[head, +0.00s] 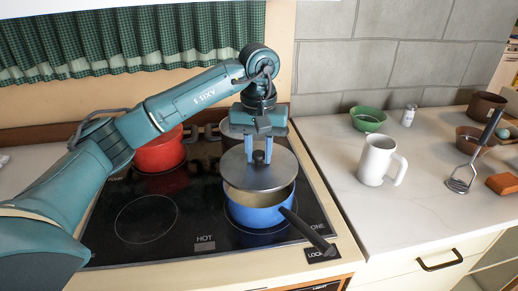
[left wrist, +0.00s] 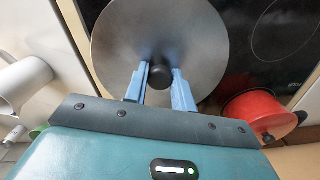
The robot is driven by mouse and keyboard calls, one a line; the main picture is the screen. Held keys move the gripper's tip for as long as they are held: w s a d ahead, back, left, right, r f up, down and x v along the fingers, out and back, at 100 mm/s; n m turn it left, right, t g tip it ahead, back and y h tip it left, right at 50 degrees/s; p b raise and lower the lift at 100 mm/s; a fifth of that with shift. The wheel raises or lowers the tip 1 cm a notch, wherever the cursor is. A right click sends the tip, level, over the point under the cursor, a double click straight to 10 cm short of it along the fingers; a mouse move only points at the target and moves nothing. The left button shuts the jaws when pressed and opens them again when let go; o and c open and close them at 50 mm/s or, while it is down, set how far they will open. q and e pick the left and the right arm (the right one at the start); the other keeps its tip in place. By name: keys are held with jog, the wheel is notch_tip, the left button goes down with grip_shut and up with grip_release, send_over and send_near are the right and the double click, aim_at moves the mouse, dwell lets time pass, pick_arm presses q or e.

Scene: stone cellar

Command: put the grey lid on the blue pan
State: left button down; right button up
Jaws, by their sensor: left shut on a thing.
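The blue pan (head: 258,215) stands on the front right part of the black cooktop, its dark handle (head: 308,231) pointing to the lower right. The grey lid (head: 246,174) is a round metal disc with a black knob. It is above the pan and covers part of its opening; the front of the pan's inside still shows below the lid's edge. My left gripper (head: 259,155) points down and is shut on the knob. In the left wrist view the lid (left wrist: 130,30) lies beyond the blue fingers, with the black knob (left wrist: 160,75) between them. My right gripper is in neither view.
A red pot (head: 160,153) stands at the back left of the cooktop, and a dark pot (head: 230,133) behind the lid. On the counter to the right are a white mug (head: 376,160), a green bowl (head: 368,119) and a masher (head: 474,152). The front left burner is bare.

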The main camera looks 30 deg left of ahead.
aim_at(259, 165)
pick_arm(q)
notch_tip(259, 165, down, 2)
jog(key=shift+f+b, duration=0.25)
jog(key=shift+b, duration=0.4)
jog(key=shift+f+b, duration=0.8)
jog(key=shift+f, duration=0.3)
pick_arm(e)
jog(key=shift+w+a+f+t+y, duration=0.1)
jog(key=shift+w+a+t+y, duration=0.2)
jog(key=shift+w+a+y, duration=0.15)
pick_arm(q)
jog(key=c, duration=1.1)
grip_release()
jog(key=shift+r, duration=0.1)
jog(key=shift+r, duration=0.25)
notch_tip(259, 165, up, 11)
jog(key=shift+r+p, duration=0.15)
jog(key=shift+p, duration=0.3)
jog(key=shift+r, duration=0.65)
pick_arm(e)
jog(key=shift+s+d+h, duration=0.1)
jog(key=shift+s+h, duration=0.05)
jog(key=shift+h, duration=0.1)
